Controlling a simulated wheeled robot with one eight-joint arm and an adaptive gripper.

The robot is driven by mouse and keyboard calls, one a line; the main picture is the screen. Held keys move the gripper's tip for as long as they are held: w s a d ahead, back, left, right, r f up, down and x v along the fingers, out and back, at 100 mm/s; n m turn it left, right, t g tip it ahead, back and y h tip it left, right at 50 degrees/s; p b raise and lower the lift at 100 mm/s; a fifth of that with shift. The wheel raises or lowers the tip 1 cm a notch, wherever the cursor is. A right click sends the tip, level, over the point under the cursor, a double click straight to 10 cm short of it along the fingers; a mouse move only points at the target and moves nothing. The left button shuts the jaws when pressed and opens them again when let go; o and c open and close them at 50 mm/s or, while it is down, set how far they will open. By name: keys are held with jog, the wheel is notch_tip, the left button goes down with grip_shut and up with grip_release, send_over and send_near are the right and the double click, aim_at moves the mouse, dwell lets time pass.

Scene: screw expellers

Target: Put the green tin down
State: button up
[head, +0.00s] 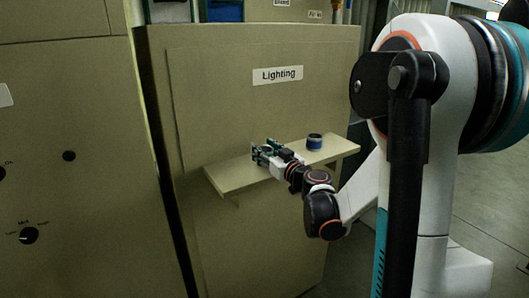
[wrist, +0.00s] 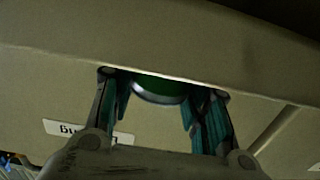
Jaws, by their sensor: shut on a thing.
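The green tin (wrist: 160,88) shows in the wrist view as a dark green round shape with a pale rim, between the two fingers. My gripper (wrist: 160,105) is shut on it. In the head view my gripper (head: 262,152) is at the left-middle part of the narrow shelf (head: 233,176), close to its surface. The tin is hidden or too small to make out there. I cannot tell whether it touches the shelf.
A blue tin (head: 314,141) with a light band stands on the shelf, right of my gripper. The shelf is on a beige cabinet under a "Lighting" label (head: 277,75). The shelf's left end is bare. A panel with knobs (head: 28,235) stands at the left.

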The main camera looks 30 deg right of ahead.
jog(key=shift+f, duration=0.15)
jog(key=o, duration=1.1)
jog(key=shift+o, duration=0.2)
jog(key=shift+s+r, duration=0.1)
jog(key=shift+r, duration=0.1)
jog(key=s+p, duration=0.1)
jog(key=s, duration=1.1)
jog(key=shift+d, duration=0.25)
jog(key=shift+w, duration=0.1)
